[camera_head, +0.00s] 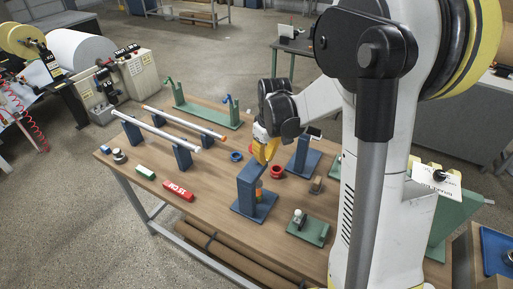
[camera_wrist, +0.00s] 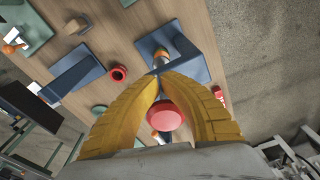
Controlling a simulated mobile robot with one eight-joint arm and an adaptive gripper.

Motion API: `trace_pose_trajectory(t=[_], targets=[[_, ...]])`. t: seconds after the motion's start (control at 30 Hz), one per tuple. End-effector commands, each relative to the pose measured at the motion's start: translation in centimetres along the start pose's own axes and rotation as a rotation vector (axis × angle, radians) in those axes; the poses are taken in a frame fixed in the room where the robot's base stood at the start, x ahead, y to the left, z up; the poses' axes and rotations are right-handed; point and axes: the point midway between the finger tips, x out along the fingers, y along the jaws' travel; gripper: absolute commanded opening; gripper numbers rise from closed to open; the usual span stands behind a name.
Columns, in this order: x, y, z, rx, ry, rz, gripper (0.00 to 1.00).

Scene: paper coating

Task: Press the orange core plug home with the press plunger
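The blue press stand (camera_head: 250,184) is near the middle of the table. The orange core plug (camera_head: 258,194) shows low in the stand, partly hidden by its frame. My gripper (camera_head: 265,160) is right above the top of the stand. In the wrist view its yellow fingers (camera_wrist: 158,76) come together at the tips, over the edge of the stand (camera_wrist: 187,38). A round red disc (camera_wrist: 166,116) shows in the gap between the fingers. It may be the plunger's knob; I cannot tell whether the fingers touch it.
A red ring (camera_head: 277,172) and another blue stand (camera_head: 305,159) are close by on the right. A blue ring (camera_head: 236,156) and white rods on blue supports (camera_head: 182,156) are behind and left.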

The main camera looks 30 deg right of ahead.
Motion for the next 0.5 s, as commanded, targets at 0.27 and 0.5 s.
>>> trace_pose_trajectory(t=[0.27, 0.5], targets=[[-2.5, 0.0, 0.0, 0.000, 0.001, 0.000, 0.00], [-7.7, 0.0, 0.0, 0.000, 0.000, 0.000, 0.00]])
